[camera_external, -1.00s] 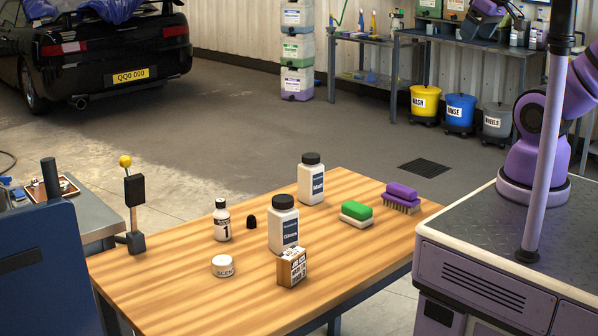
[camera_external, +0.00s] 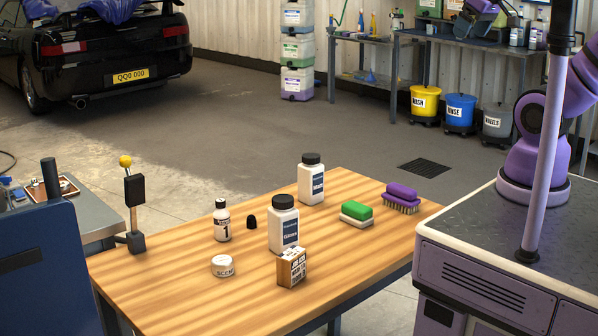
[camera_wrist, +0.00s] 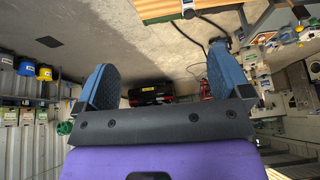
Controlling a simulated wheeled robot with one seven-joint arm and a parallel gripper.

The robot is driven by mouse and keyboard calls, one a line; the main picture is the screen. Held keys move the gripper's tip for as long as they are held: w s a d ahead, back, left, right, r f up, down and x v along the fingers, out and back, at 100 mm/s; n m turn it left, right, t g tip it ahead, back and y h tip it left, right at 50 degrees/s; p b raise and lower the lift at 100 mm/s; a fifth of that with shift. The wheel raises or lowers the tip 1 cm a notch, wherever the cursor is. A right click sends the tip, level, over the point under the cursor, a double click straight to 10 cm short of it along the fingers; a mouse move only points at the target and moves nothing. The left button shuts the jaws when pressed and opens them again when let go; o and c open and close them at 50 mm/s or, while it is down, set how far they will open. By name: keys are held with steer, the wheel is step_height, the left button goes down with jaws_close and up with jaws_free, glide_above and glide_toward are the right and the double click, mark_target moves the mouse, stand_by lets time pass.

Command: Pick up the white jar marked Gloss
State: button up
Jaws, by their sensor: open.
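The white jar marked Gloss (camera_external: 283,230) stands upright on the wooden table (camera_external: 190,300), with a black lid and a dark label. A small brown-and-white box (camera_external: 291,267) stands right in front of it and hides part of its base. A similar white jar (camera_external: 311,182) with a dark label stands behind it; I cannot read its label surely. My gripper (camera_wrist: 158,80) shows in the wrist view with its two blue fingers wide apart and nothing between them. It is well away from the Gloss jar.
A white bottle marked 1 (camera_external: 222,222), a black cap (camera_external: 251,222) and a low white tub (camera_external: 222,266) are left of the jar. A green-and-white sponge (camera_external: 357,212) and a purple brush (camera_external: 402,198) are right. The table's front left is clear.

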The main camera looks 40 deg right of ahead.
steer(key=w+a+f+g, duration=0.1)
steer(key=w+a+f, duration=0.2)
steer(key=w+a, duration=0.3)
steer(key=w+a+f+g+y, duration=0.1)
steer(key=w+a+f, duration=0.1)
steer(key=w+a, duration=0.5)
steer(key=w+a+f+g, duration=0.1)
steer(key=w+a+f, duration=0.2)
steer(key=w, duration=0.6)
steer(key=m+g+h, duration=0.1)
steer(key=g, duration=0.1)
glide_toward(283, 212)
steer(key=shift+w+d, duration=0.25)
steer(key=shift+w, duration=0.3)
steer(key=shift+w+d, duration=0.2)
steer(key=shift+w, duration=0.35)
steer(key=shift+a+f, duration=0.1)
steer(key=shift+f, duration=0.5)
step_height(283, 212, down, 5)
steer(key=shift+r, duration=0.1)
steer(key=shift+s+d+f, duration=0.1)
steer(key=shift+d+f, duration=0.1)
steer(key=shift+f, duration=1.1)
steer(key=shift+d+f, duration=0.15)
steer(key=shift+f, duration=1.15)
steer(key=c, duration=1.3)
